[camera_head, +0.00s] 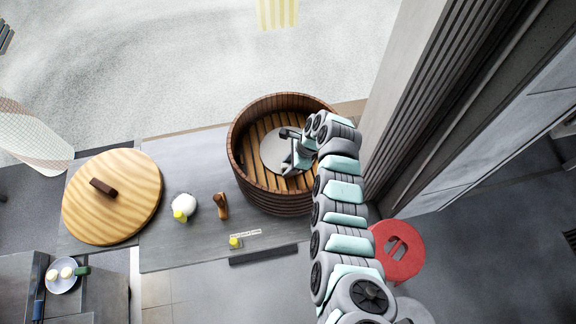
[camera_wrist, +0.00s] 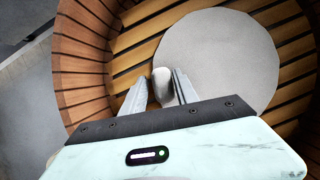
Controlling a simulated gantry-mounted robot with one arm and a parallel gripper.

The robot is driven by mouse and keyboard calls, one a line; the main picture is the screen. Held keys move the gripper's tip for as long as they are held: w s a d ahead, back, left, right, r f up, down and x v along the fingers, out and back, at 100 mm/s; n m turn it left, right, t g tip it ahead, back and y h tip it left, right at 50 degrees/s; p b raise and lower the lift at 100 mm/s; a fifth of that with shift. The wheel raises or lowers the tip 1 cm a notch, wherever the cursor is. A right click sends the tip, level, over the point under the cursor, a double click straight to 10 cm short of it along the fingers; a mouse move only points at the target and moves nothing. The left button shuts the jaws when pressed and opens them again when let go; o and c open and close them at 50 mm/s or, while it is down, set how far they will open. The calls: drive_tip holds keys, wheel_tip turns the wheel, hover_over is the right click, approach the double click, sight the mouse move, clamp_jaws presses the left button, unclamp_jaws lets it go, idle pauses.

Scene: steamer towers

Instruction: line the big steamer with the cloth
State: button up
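The big steamer (camera_head: 275,202) is a round dark wooden tub with a slatted floor, standing at the right of the grey counter. It also shows in the wrist view (camera_wrist: 82,62). The cloth (camera_wrist: 225,60) is a round pale grey sheet that looks flat over the middle of the slats; part is hidden by my gripper in the head view (camera_head: 273,153). My gripper (camera_wrist: 160,82) is inside the steamer at the cloth's edge. A small rounded whitish lump (camera_wrist: 162,78) sits between its parted fingertips. I cannot tell whether the fingers grip it.
A large round wooden lid (camera_head: 125,205) lies on the counter at the left. A white object with a yellow part (camera_head: 183,206) and a small brown wooden object (camera_head: 221,206) stand between lid and steamer. A red stool (camera_head: 400,262) stands at the right, near my arm.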

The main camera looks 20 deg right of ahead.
drive_tip(key=shift+r, duration=0.15)
drive_tip(key=shift+w+d+p+v, duration=0.15)
drive_tip(key=shift+p+v, duration=0.35)
drive_tip(key=shift+v, duration=0.6)
drive_tip(key=shift+w+d+p+v, duration=0.1)
drive_tip(key=shift+w+p+v, duration=0.3)
drive_tip(key=shift+v, duration=0.7)
drive_tip(key=shift+w+d+p+v, duration=0.1)
drive_tip(key=shift+p+v, duration=0.5)
drive_tip(key=shift+v, duration=0.5)
drive_tip(key=shift+a, duration=0.1)
drive_tip(key=o, duration=0.5)
drive_tip(key=shift+o, duration=0.2)
drive_tip(key=b+v, duration=0.1)
drive_tip(key=v, duration=0.9)
drive_tip(key=shift+r, duration=0.35)
